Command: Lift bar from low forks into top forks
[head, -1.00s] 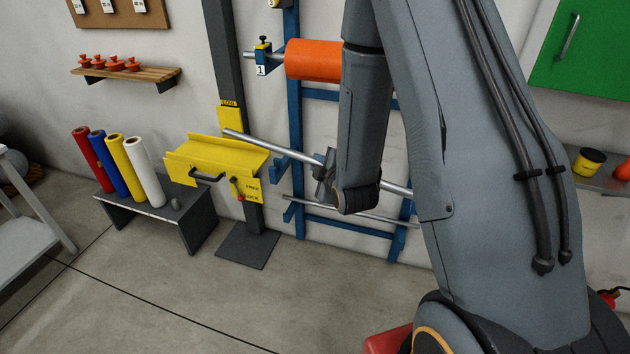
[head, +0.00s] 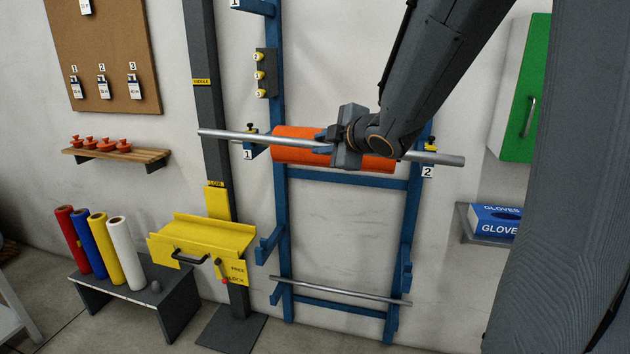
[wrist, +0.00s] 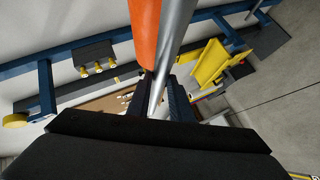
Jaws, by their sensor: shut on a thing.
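My gripper (head: 338,142) is shut on a plain silver bar (head: 230,134) near its middle. The bar is held roughly level, in front of the orange roll (head: 290,155) and at about its height. Its right end dips slightly. In the wrist view the bar (wrist: 176,40) runs between the dark fingers, beside the orange roll (wrist: 145,25). The blue rack's low forks (head: 268,247) are empty above a thin lower rod (head: 335,290). A top fork (head: 252,6) shows at the upper edge, partly cut off. The right top fork is not visible.
A dark post (head: 205,100) with a yellow tray (head: 200,240) stands left. A green cabinet (head: 520,90) and glove box (head: 497,219) are at right.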

